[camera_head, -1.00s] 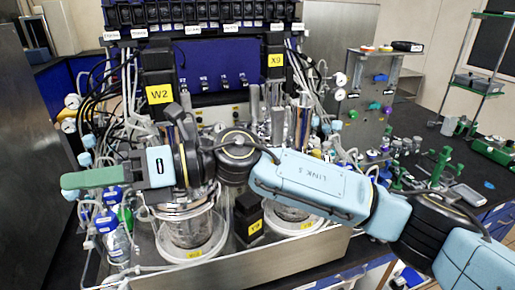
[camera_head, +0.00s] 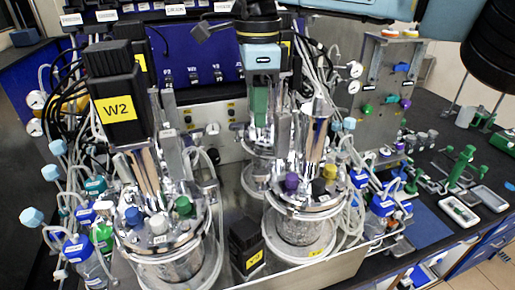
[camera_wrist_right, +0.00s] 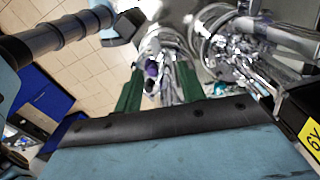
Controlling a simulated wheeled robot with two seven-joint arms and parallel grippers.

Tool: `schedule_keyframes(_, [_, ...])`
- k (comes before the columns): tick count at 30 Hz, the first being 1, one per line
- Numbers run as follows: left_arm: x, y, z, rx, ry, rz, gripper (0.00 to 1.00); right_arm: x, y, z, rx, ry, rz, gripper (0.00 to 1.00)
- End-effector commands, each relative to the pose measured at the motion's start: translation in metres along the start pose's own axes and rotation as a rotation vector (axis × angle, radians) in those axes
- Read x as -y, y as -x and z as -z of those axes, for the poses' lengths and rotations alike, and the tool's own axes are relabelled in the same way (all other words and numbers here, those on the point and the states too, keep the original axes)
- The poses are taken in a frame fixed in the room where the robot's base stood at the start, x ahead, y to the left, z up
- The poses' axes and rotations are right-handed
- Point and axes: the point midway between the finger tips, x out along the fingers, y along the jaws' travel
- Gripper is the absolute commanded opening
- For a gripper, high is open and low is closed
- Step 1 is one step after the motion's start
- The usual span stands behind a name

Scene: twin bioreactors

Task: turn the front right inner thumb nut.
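The front right reactor (camera_head: 303,228) is a glass vessel with a crowded chrome head. Purple (camera_head: 291,181), black (camera_head: 319,187) and yellow (camera_head: 330,173) caps stand on it. The thumb nut itself is too small to pick out among the metal fittings. My right gripper (camera_head: 260,125) points down behind and left of this head, in front of the blue back panel. In the right wrist view its green fingers (camera_wrist_right: 160,75) are apart, with chrome fittings and a purple cap (camera_wrist_right: 151,69) seen beyond the gap. Nothing is held. My left gripper is not in view.
The front left reactor (camera_head: 175,240) stands beside the black W2 motor tower (camera_head: 118,100). A low black block with a yellow label (camera_head: 246,245) stands between the reactors. Tubes and bottles (camera_head: 382,205) crowd the right side. A steel panel (camera_head: 385,80) stands at the back right.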

Motion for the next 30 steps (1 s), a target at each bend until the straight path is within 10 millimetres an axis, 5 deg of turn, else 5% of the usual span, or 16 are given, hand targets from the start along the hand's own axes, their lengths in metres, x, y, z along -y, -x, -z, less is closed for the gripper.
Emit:
schedule_keyframes(3, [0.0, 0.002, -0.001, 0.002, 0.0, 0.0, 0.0, 0.0, -0.009, 0.001, -0.004, 0.001, -0.001, 0.4])
schedule_keyframes(12, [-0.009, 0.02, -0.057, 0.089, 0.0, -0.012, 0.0, -0.001, -0.068, 0.0, -0.003, 0.001, -0.005, 0.4])
schedule_keyframes(22, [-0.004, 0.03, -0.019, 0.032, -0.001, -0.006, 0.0, 0.0, -0.121, 0.0, -0.001, 0.0, -0.002, 0.4])
schedule_keyframes(30, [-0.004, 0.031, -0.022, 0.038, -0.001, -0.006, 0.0, 0.0, -0.133, 0.0, 0.0, -0.001, 0.0, 0.4])
